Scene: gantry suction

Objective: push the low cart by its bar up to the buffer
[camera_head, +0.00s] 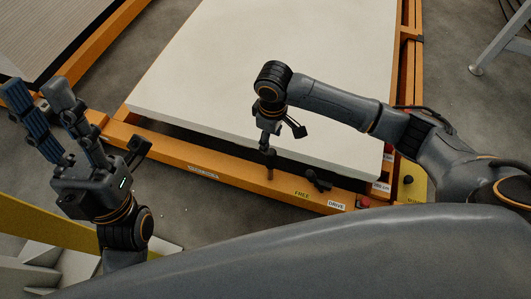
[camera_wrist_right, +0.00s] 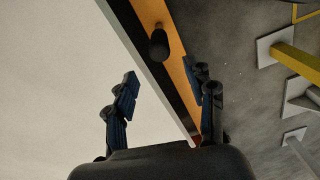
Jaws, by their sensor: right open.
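A low orange frame (camera_head: 165,148) carries a large white slab (camera_head: 270,60); it may be the low cart. My right gripper (camera_head: 281,138) points down above the near rail, close to the peg. In the right wrist view its fingers are open and empty (camera_wrist_right: 159,70), with a black knob (camera_wrist_right: 158,45) on the orange rail beyond them. My left gripper (camera_head: 38,92) is open and empty at the far left. I cannot make out a push bar or the buffer for certain.
Another orange frame with a pale ribbed top (camera_head: 45,30) stands at the upper left. A yellow beam (camera_head: 35,223) with grey plates lies at the lower left. A grey metal leg (camera_head: 495,45) stands at the upper right. Bare floor shows between the two frames.

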